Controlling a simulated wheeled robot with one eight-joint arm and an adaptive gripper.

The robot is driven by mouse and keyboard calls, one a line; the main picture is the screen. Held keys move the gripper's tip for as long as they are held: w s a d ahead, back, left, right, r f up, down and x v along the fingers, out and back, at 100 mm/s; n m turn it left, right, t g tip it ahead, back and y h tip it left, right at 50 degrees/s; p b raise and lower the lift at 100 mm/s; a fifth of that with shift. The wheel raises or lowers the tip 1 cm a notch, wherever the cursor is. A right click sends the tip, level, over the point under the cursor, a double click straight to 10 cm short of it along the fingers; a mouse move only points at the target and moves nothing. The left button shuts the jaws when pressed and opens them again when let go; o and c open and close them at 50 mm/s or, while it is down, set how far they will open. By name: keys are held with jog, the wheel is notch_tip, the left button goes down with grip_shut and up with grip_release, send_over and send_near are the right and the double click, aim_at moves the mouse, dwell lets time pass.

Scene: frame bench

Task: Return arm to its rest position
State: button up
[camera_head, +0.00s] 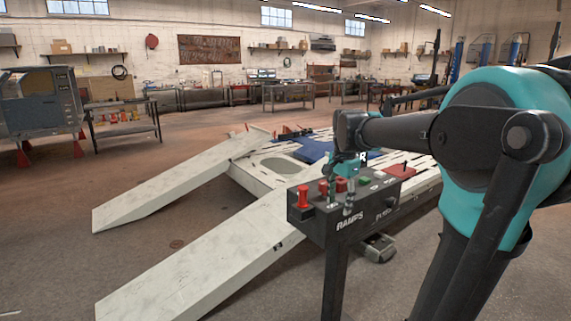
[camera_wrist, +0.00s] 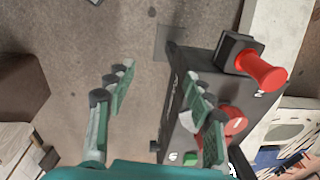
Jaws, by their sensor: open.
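My arm reaches in from the right in the head view. My gripper (camera_head: 341,190) hangs at the dark control box (camera_head: 347,222), which is marked RAMPS. In the wrist view my gripper (camera_wrist: 158,90) is open, its two green-grey fingers wide apart with nothing between them. The left finger is over bare floor. The right finger overlaps the box top and partly hides a red button (camera_wrist: 236,121); I cannot tell whether it touches. A red knob (camera_head: 304,197) stands at the box's left end, also in the wrist view (camera_wrist: 262,72).
The box stands on a dark post (camera_head: 335,280). Two pale ramps (camera_head: 170,190) slope from the frame bench (camera_head: 255,183) behind it. A green button (camera_head: 364,181) sits on the box. Open floor (camera_head: 160,235) lies between the ramps; a vehicle cab (camera_head: 40,103) stands far left.

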jog(key=s+d+f+n+t, duration=0.2)
jog(key=s+f+n, duration=0.9)
jog(key=s+f, duration=0.7)
notch_tip(320, 180, down, 4)
jog(key=shift+s+d+n+t, duration=0.15)
jog(key=shift+d+n+t, duration=0.2)
jog(key=shift+t, duration=0.15)
